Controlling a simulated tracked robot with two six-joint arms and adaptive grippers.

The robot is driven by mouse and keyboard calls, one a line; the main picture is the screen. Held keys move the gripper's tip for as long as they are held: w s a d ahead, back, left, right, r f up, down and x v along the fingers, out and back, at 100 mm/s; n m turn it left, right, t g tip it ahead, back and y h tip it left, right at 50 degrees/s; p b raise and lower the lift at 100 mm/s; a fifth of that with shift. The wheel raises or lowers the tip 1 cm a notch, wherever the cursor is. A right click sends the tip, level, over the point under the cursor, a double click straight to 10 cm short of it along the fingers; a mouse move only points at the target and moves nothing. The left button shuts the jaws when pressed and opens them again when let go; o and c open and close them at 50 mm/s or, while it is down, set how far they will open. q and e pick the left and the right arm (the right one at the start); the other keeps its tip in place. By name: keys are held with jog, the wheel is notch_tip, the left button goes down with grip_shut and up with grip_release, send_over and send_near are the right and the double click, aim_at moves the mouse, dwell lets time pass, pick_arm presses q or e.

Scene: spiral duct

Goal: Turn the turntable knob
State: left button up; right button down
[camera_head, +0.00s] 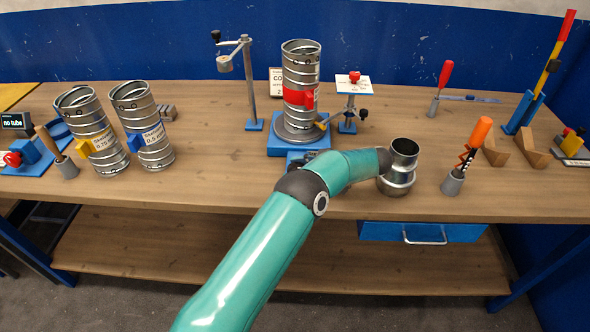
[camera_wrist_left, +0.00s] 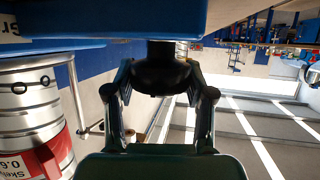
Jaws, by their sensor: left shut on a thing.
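The turntable (camera_head: 299,133) stands at the back middle of the bench on a blue base (camera_head: 287,147). It carries an upright ribbed metal tube (camera_head: 300,62) with a red label. A dark round knob (camera_wrist_left: 162,66) shows in the left wrist view, close under a blue block. My left gripper (camera_wrist_left: 162,80) has its two fingers on either side of the knob and is shut on it. In the head view my teal arm reaches up to the front of the base, and the knob is largely hidden there. My right gripper is in neither view.
Two ribbed tubes (camera_head: 91,135) stand at the left. A small metal duct piece (camera_head: 398,168) stands right beside my arm. A crank stand (camera_head: 249,90) and a red-button stand (camera_head: 351,98) flank the turntable. An orange-handled tool (camera_head: 470,150) stands at the right.

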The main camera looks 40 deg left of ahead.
pick_arm(q)
jog(key=shift+s+a+n+g, duration=0.15)
jog(key=shift+n+g, duration=0.45)
jog(key=shift+g, duration=0.2)
jog(key=o, duration=1.2)
jog(key=shift+s+a, duration=0.1)
notch_tip(320, 180, up, 10)
jog(key=shift+f, duration=0.1)
